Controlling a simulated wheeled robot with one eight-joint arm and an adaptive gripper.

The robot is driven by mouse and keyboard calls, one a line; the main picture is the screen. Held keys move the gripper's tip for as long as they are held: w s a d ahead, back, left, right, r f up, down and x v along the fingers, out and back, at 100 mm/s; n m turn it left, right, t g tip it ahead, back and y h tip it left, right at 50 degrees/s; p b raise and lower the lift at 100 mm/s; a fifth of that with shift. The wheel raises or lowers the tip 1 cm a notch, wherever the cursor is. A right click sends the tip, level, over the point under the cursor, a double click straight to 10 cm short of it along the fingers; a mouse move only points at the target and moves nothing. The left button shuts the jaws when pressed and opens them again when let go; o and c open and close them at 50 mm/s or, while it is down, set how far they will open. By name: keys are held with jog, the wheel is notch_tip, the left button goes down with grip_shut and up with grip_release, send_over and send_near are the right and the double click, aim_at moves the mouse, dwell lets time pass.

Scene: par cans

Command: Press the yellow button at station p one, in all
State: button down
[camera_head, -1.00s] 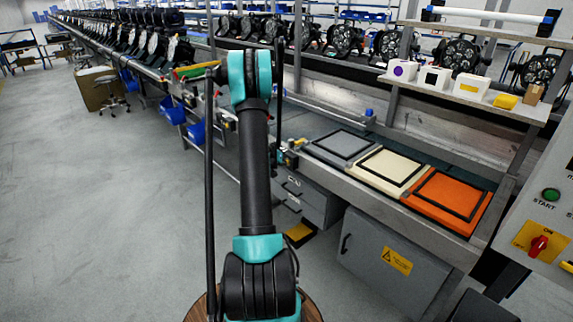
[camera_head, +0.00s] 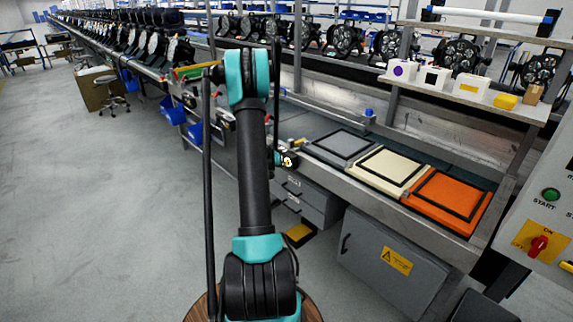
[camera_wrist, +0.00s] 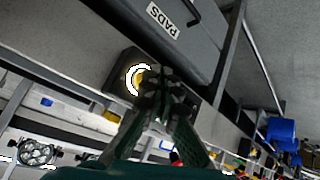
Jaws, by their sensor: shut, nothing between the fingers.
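The yellow button (camera_wrist: 136,79) sits on a dark box on the bench front edge, with a bright white ring lit around it. In the wrist view my gripper (camera_wrist: 158,86) is shut and empty, its tips over the right part of the button. They appear to be at the button; I cannot tell exact contact, as the tips hide that part. In the head view the lit button (camera_head: 288,160) shows just right of my arm, left of the grey pad. My gripper is mostly hidden there behind my arm. No station label is readable.
A drawer marked PADS (camera_wrist: 172,25) is beside the button. Grey, cream and orange framed pads (camera_head: 437,196) lie on the bench to the right. A control panel with a green START button (camera_head: 551,194) and red switch stands at far right. Open floor is at left.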

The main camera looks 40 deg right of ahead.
jog(key=shift+a, duration=0.1)
jog(key=shift+s+a, duration=0.2)
jog(key=shift+a, duration=2.2)
jog(key=s+a+r+n+t+y, duration=0.15)
jog(key=s+a+r, duration=0.35)
jog(key=a, duration=0.7)
jog(key=s+a+r+n+g+y, duration=0.1)
jog(key=s+a+r+n+y, duration=0.4)
jog(key=a, duration=0.7)
jog(key=s+a+n+y, duration=0.2)
jog(key=s+a+n, duration=0.1)
jog(key=s+a, duration=1.4)
jog(key=shift+s, duration=0.45)
jog(key=shift+r, duration=0.1)
